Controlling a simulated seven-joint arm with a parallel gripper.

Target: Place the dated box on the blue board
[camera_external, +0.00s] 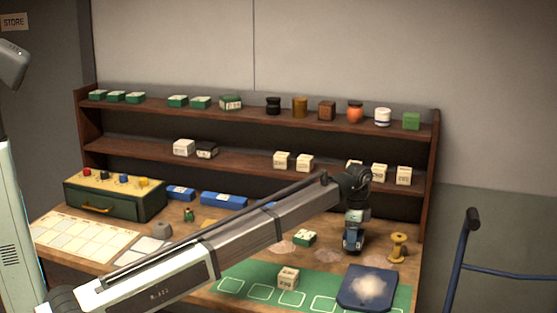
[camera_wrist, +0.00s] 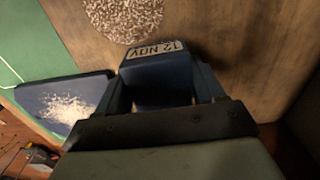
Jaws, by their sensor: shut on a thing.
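The dated box (camera_wrist: 155,68) is dark blue with a pale label reading "12 NOV". It is between the two fingers of my gripper (camera_wrist: 163,88) in the wrist view, and my gripper is shut on it. In the external view my gripper (camera_external: 354,222) points down with the box in it, near the right of the table. The blue board (camera_external: 352,296) lies at the front right, partly over the green mat, with pale grains on it. It also shows at the left in the wrist view (camera_wrist: 34,97). The box is apart from the board, behind it in the external view.
A yellow spool (camera_external: 398,248) stands right of my gripper. A small green box (camera_external: 304,238) and grain piles lie to its left. A cream box (camera_external: 288,279) stands on the green mat (camera_external: 325,284). Shelves (camera_external: 250,160) with boxes and jars rise behind.

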